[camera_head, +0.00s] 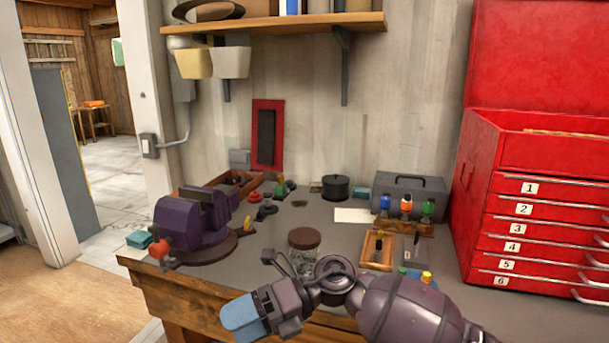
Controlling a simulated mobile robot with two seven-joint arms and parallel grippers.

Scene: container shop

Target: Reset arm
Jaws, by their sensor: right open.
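My right arm comes in from the lower right, in front of the workbench (185,290). My right gripper (241,318) points to the lower left, in front of the bench's front edge, with light blue fingers. It is open, seen side-on, and nothing shows held in it. A glass jar with a brown lid (304,240) stands on the bench just behind my right wrist, which covers its lower part. My left gripper is not in view.
A purple vise (187,224) stands at the bench's left end. A wooden tray (378,250), a rack of coloured-handled tools (407,208), a grey toolbox (409,189) and a black pot (335,187) are on the bench. A red drawer cabinet (528,215) stands right. Open floor lies left.

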